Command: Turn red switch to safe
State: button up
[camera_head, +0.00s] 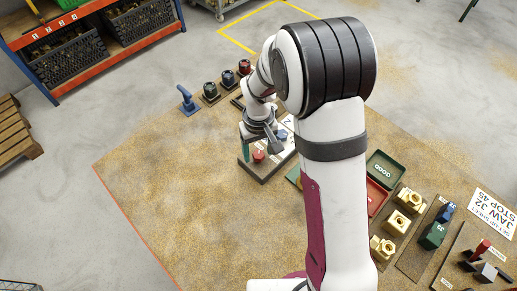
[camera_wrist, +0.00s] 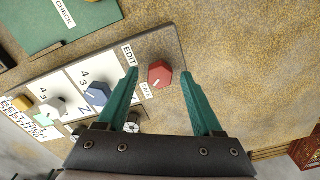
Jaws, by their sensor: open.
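The red switch (camera_wrist: 160,73) is a faceted knob at the end of a grey control panel (camera_wrist: 172,42). It also shows in the head view (camera_head: 258,156). A white label reading EDIT (camera_wrist: 129,55) lies to its upper left in the wrist view. A second, smaller label (camera_wrist: 147,90), hard to read, lies to its lower left. A short pale mark shows on the knob's lower left side. My gripper (camera_wrist: 158,76) is open, with one green finger on each side of the red switch. Gaps show between fingers and knob; its height above the panel is unclear.
A blue knob (camera_wrist: 97,93), a grey knob (camera_wrist: 56,104) and a yellow knob (camera_wrist: 23,103) line the same panel. A green board (camera_wrist: 40,25) lies beyond it. Brass parts (camera_head: 397,222) and trays stand to the right. The table's left part is clear.

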aim_at(258, 154)
notch_tip(258, 154, up, 16)
dwell(0.3)
jog(key=shift+f, duration=0.1)
jog(key=s+d+m+y, duration=0.1)
jog(key=s+d+m, duration=0.2)
jog(key=s, duration=0.9)
jog(key=s+d+m, duration=0.3)
jog(key=s+m, duration=0.3)
jog(key=s, duration=0.6)
jog(key=shift+d+m+y, duration=0.2)
jog(key=shift+m+y, duration=0.2)
